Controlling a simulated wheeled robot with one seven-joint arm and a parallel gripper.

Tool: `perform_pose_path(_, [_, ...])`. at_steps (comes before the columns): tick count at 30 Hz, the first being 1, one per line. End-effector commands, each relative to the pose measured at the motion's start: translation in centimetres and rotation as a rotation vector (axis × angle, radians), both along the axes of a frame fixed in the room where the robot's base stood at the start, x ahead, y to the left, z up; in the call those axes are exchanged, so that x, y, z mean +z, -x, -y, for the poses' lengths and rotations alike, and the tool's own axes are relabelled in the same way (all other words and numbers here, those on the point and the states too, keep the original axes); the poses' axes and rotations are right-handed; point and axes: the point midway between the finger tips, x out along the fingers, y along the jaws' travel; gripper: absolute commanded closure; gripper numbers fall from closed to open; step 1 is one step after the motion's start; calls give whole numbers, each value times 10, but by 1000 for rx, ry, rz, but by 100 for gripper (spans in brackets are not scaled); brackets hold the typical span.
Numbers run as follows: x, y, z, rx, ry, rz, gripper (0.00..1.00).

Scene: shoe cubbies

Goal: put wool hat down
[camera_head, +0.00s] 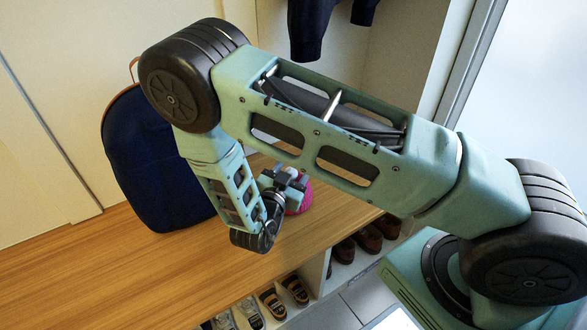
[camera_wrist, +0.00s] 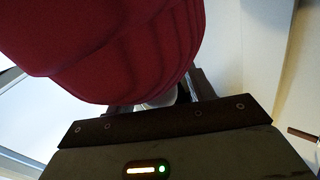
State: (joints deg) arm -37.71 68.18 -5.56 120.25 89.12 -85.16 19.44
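The wool hat (camera_head: 302,198) is a pink-red knitted thing at my gripper (camera_head: 290,181), over the wooden bench in the head view. My arm and gripper hide much of it. In the wrist view the hat (camera_wrist: 120,45) looks dark red and ribbed and fills the upper left, right in front of my gripper (camera_wrist: 158,98). The fingers are at its near edge and appear closed on it; their tips are hidden behind it. I cannot tell whether the hat touches the bench.
The wooden bench top (camera_head: 110,275) is clear at front left. A dark blue backpack (camera_head: 155,165) stands on it against the wall. Cubbies below hold sandals (camera_head: 271,302) and brown shoes (camera_head: 368,238). A dark garment (camera_head: 312,28) hangs above.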

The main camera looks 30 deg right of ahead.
Motion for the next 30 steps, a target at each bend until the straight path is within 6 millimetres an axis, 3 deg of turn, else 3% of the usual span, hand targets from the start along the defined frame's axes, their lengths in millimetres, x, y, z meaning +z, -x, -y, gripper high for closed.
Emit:
perform_pose_path(8, [4, 4, -7, 3, -1, -1, 47])
perform_pose_path(21, [4, 55, -77, 2, 0, -1, 47])
perform_pose_path(30, [3, 70, -97, 0, 0, 0, 47])
